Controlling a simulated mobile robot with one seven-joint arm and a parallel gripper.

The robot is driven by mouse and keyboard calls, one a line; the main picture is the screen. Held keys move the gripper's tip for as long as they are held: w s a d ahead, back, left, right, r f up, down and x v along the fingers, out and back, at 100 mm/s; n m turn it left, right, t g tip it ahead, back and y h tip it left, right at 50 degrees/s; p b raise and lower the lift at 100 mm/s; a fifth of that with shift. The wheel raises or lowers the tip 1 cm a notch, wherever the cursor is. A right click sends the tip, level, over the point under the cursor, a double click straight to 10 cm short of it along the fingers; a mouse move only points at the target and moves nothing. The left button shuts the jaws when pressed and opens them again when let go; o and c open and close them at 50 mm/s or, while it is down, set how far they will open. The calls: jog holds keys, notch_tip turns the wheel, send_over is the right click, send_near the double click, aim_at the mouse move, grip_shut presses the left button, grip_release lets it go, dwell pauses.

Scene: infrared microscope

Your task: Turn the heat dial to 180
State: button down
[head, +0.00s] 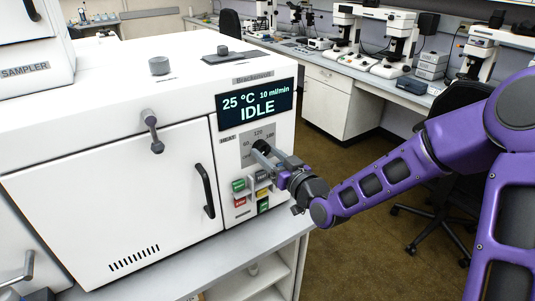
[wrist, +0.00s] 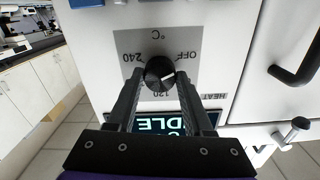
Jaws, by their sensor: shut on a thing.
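The heat dial (head: 260,146) is a black round knob on a grey scale plate (head: 246,151) on the white machine's front, below its display. In the wrist view, which is upside down, the dial (wrist: 160,70) sits between my two fingers. Its white mark points to the right, on the side between OFF and 120, where a finger partly covers the scale. The 240 and OFF labels are readable; 180 is hidden there. My gripper (head: 265,152) is shut on the dial, as the wrist view (wrist: 160,80) also shows. The display (head: 256,104) reads 25 °C, 10 ml/min, IDLE.
Several coloured buttons (head: 240,186) sit just below the dial. A black door handle (head: 207,190) is to their left, and a grey lever (head: 152,132) sticks out above the door. Open floor (head: 340,255) lies right of the machine, with a black chair (head: 445,230).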

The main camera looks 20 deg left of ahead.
jog(key=m, duration=0.4)
jog(key=shift+r, duration=0.1)
jog(key=m+p, duration=0.1)
jog(key=m, duration=0.3)
jog(key=shift+m, duration=0.4)
jog(key=m+p, duration=0.1)
jog(key=m, duration=0.3)
jog(key=shift+m, duration=0.3)
jog(key=m, duration=1.3)
jog(key=shift+m, duration=0.3)
jog(key=m, duration=0.4)
jog(key=shift+m+p, duration=0.4)
jog(key=shift+m, duration=1.5)
